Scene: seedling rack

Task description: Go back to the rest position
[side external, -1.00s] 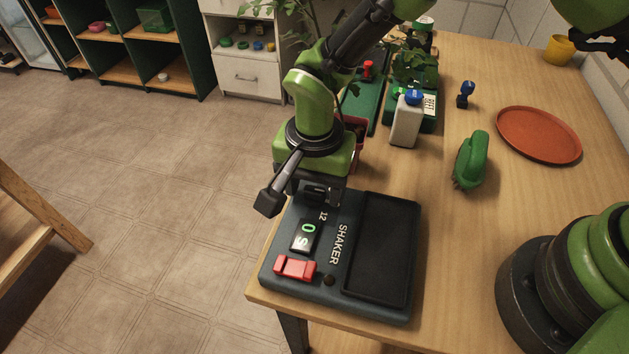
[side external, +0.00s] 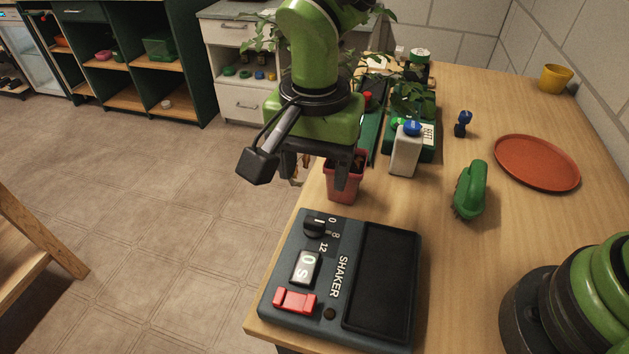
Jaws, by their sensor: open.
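My gripper (side external: 312,180) hangs in the air in the side external view, pointing down, with its fingers apart and nothing between them. It is above and behind the shaker (side external: 300,240), near the table's left edge. The shaker is a dark box with a black flat top plate, a knob, a small display and a red switch (side external: 295,300). The display seems to read 0 S. The gripper does not touch the shaker. A red pot (side external: 343,186) stands just behind the gripper's right finger, which partly hides it.
A white bottle with a blue cap (side external: 405,152), a green brush (side external: 470,190), a terracotta saucer (side external: 537,162) and a small blue object (side external: 462,123) stand on the table. A green rack (side external: 428,142) with plants is behind. A yellow cup (side external: 555,78) is at the far right.

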